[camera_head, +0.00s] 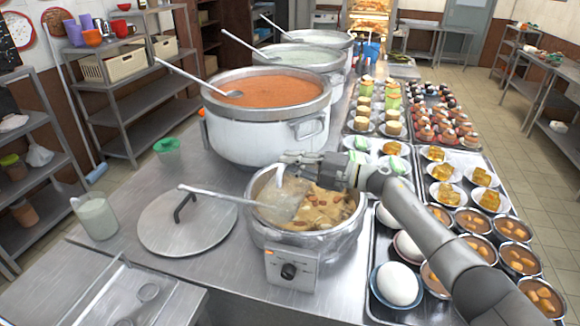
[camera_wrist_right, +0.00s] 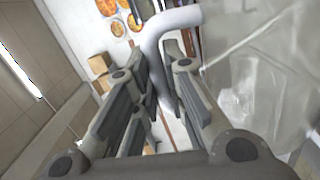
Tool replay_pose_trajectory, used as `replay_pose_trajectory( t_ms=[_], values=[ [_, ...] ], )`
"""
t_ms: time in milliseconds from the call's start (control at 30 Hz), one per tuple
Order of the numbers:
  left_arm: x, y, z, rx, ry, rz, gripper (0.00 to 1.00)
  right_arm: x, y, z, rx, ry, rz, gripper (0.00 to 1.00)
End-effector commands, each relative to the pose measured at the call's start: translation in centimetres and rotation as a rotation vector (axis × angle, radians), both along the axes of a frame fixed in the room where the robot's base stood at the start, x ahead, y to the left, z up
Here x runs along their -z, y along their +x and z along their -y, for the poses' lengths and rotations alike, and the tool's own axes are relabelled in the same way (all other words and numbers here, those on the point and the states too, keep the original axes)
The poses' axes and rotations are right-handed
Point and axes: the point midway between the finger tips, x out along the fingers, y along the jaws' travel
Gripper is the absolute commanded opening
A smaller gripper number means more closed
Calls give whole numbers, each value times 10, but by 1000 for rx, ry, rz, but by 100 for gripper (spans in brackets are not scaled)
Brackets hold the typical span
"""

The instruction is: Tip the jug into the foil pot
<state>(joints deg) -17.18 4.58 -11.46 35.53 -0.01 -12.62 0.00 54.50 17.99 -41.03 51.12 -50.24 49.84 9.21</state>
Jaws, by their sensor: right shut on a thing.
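The foil pot (camera_head: 345,238) is a small silver cooker with a dial box in front, holding brown, chunky food. A clear jug (camera_head: 283,200) is tilted over the pot's left side, its lower part overlapping the rim and food in view. My right gripper (camera_head: 303,161) is above the back of the pot, shut on the jug's handle. In the right wrist view the pale curved handle (camera_wrist_right: 153,45) passes between the fingers (camera_wrist_right: 160,95), and the clear jug wall (camera_wrist_right: 262,85) fills the right side. I cannot tell how much liquid is in it. My left gripper is out of view.
A ladle (camera_head: 215,196) leans over the pot's left rim. A steel lid (camera_head: 187,222) lies left of it, near a cup of whitish liquid (camera_head: 97,217). A large pot of orange congee (camera_head: 262,135) stands behind. Trays of bowls and plates (camera_head: 392,310) crowd the right.

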Motion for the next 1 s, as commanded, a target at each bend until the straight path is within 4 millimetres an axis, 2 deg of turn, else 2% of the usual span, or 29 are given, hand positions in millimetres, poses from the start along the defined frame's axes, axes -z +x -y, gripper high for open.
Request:
replay_pose_trajectory(
  t_ms=[500, 1000],
  values=[
    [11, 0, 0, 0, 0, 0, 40, -5, 17, 7, -1, 52, -117, 0],
    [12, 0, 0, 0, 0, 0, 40, -7, 21, 9, -1, 63, -143, 0]
  ],
)
